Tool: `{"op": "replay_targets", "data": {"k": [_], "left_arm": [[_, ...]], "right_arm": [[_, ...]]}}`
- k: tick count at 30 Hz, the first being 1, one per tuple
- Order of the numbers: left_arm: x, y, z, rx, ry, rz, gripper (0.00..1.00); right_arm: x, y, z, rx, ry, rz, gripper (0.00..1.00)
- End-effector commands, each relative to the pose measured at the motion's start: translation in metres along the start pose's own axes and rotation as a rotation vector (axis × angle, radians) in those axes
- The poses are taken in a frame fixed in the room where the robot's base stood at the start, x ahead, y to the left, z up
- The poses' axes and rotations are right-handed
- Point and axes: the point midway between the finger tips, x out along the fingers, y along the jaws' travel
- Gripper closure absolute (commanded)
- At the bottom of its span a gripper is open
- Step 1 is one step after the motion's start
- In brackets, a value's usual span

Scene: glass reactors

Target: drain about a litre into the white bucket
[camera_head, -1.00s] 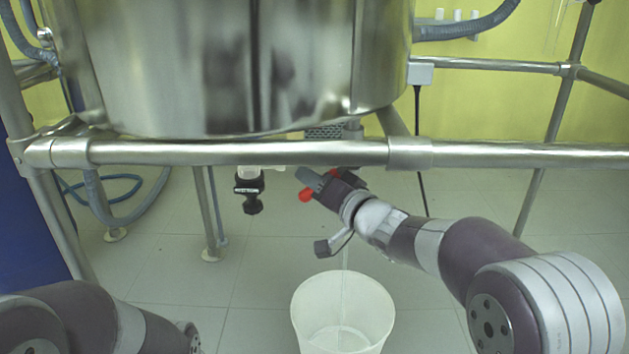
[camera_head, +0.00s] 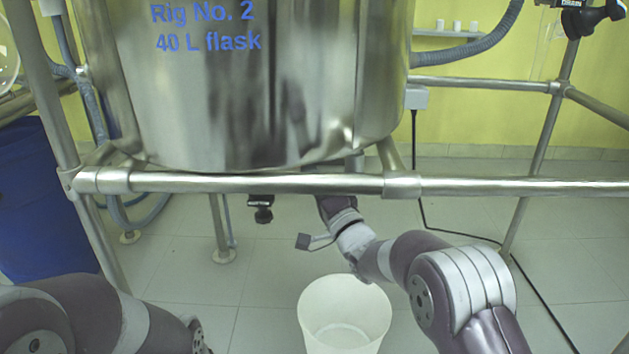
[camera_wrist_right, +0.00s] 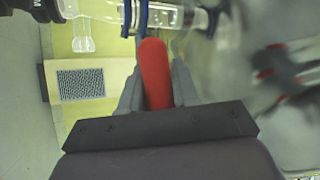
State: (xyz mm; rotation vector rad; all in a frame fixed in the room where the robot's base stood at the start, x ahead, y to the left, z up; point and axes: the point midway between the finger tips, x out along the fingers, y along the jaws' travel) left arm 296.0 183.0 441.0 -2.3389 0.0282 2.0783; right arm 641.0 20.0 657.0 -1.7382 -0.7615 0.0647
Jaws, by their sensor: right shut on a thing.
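The white bucket (camera_head: 318,332) stands upright on the floor, below and slightly nearer than my right wrist. Its pale inside shows; I cannot tell whether any liquid lies at the bottom, and I see no stream falling into it now. My right gripper (camera_wrist_right: 154,88) is shut on a red handle (camera_wrist_right: 153,60), which lies between its two grey fingers in the right wrist view. A clear glass tube (camera_wrist_right: 168,17) with blue rings runs just beyond it. In the head view the rail hides the fingers and handle. My left arm shows at lower left, but its gripper does not.
A steel vessel (camera_head: 250,100) marked "Rig No. 2, 40 L flask" hangs above a horizontal metal rail (camera_head: 290,184). A black fitting (camera_head: 262,212) hangs below the rail. A blue drum (camera_head: 45,200) stands at left. A black cable (camera_head: 530,290) crosses the floor at right.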

Motion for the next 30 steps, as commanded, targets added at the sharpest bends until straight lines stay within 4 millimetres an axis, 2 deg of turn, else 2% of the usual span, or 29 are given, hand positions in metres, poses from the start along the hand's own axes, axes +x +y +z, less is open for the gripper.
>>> {"op": "replay_targets", "data": {"k": [9,25,26,27,30], "left_arm": [[-0.0047,0.0000,-0.0005,0.000,0.000,0.000,0.48],[-0.0050,0.0000,-0.0005,0.000,0.000,0.000,0.48],[-0.0051,0.0000,-0.0006,0.000,0.000,0.000,0.48],[-0.0051,0.0000,-0.0006,0.000,0.000,0.000,0.48],[-0.0051,0.0000,-0.0006,0.000,0.000,0.000,0.48]], "right_arm": [[0.0031,-0.0084,-0.0030,0.092,0.051,-0.048,1.00],[0.0037,-0.0103,-0.0043,0.110,0.063,-0.058,1.00],[0.0037,-0.0104,-0.0043,0.109,0.063,-0.059,0.59],[0.0037,-0.0104,-0.0043,0.109,0.063,-0.059,0.48],[0.0037,-0.0104,-0.0043,0.109,0.063,-0.058,0.48]]}}
